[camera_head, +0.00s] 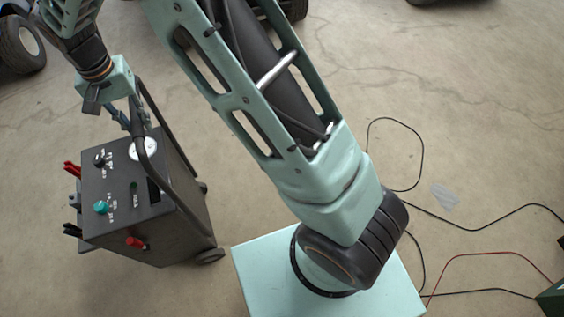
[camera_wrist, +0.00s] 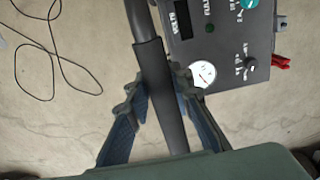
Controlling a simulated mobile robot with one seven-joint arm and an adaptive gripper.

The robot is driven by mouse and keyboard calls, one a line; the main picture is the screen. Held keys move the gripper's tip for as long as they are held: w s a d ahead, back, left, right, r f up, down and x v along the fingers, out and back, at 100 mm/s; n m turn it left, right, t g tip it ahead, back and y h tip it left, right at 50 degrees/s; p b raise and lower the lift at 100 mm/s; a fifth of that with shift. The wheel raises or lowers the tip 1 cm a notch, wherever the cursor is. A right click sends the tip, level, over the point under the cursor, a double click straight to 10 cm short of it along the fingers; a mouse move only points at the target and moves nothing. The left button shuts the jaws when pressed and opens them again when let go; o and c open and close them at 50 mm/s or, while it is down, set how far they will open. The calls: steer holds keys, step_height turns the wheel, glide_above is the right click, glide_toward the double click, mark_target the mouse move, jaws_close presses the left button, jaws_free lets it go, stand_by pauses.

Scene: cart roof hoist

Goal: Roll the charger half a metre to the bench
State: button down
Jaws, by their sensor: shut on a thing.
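The charger (camera_head: 150,205) is a dark wheeled box at the left of the head view. Its sloped panel has a white gauge, knobs and a red switch, and a black tubular handle rises behind it. My gripper (camera_head: 128,117) is at the top of this handle. In the wrist view, my gripper (camera_wrist: 157,88) has its two fingers either side of the sleeved handle bar (camera_wrist: 152,60), shut on it. The charger's panel (camera_wrist: 215,45) shows just right of the bar there. The charger stands on the floor, and a wheel shows at its lower right. I cannot make out the bench.
Black cables (camera_head: 395,120) loop on the concrete floor at the right, with a red cable (camera_head: 480,254) near a green box (camera_head: 552,298) at the right edge. A vehicle tyre (camera_head: 20,45) stands at the upper left. Floor between the charger and my base is clear.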

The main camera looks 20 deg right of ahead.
steer(key=a+p, duration=0.1)
steer(key=a, duration=0.6)
steer(key=shift+a, duration=0.35)
steer(key=c, duration=1.8)
jaws_free()
steer(key=shift+d, duration=0.15)
steer(key=o, duration=1.2)
steer(key=shift+o, duration=0.2)
step_height(320, 180, up, 9)
steer(key=p, duration=0.5)
steer(key=shift+p, duration=0.4)
